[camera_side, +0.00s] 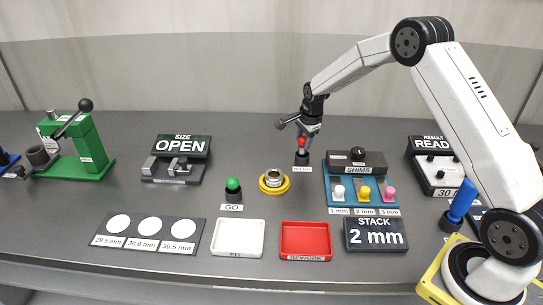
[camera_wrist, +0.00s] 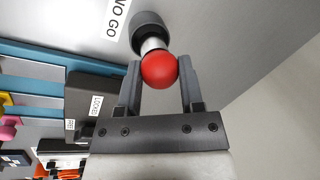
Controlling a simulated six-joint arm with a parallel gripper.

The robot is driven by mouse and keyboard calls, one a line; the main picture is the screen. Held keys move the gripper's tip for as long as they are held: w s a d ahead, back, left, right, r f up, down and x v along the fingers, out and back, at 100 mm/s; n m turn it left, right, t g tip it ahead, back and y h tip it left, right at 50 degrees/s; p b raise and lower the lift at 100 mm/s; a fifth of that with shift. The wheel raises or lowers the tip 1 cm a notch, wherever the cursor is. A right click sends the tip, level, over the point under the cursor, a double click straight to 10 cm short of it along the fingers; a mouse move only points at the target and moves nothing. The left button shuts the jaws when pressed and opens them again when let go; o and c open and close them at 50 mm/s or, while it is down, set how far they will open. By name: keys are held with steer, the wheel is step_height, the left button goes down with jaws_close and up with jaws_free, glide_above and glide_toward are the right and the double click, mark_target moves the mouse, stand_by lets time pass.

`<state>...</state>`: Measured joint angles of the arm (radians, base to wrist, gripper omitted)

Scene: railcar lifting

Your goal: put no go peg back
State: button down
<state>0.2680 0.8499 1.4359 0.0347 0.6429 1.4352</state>
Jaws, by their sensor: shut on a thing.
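The no-go peg has a red ball top (camera_side: 301,142) and, in the wrist view, a pale shaft below the red ball (camera_wrist: 159,69). My gripper (camera_wrist: 160,76) is shut on the peg near its red ball. In the side view my gripper (camera_side: 303,135) is above the dark no-go holder (camera_side: 302,158). In the wrist view the shaft runs down to the dark round holder (camera_wrist: 148,28) and appears lined up with it. I cannot tell how deep the shaft sits. The NO GO label (camera_wrist: 118,17) lies beside the holder.
The shim rack (camera_side: 358,172) stands just right of the holder. A yellow-based ring (camera_side: 273,181) and the green GO peg (camera_side: 233,186) are to the left. The white tray (camera_side: 238,238) and red rework tray (camera_side: 306,240) lie in front. The table behind the holder is clear.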

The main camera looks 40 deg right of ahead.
steer(key=shift+s+x, duration=0.2)
steer(key=shift+x, duration=0.85)
steer(key=shift+f, duration=0.2)
steer(key=shift+c, duration=1.2)
jaws_free()
steer(key=v, duration=1.2)
steer(key=shift+r, duration=0.15)
steer(key=shift+s+a, duration=0.1)
steer(key=shift+a, duration=0.05)
steer(key=s+a+f+n, duration=0.1)
steer(key=s+a+n, duration=0.6)
steer(key=s+n, duration=0.3)
steer(key=s+a+f+n, duration=0.2)
steer(key=s+a+n, duration=0.5)
steer(key=s, duration=0.7)
steer(key=n, duration=0.2)
steer(key=shift+s+f+n, duration=0.2)
steer(key=shift+s+n, duration=0.05)
steer(key=shift+n, duration=0.15)
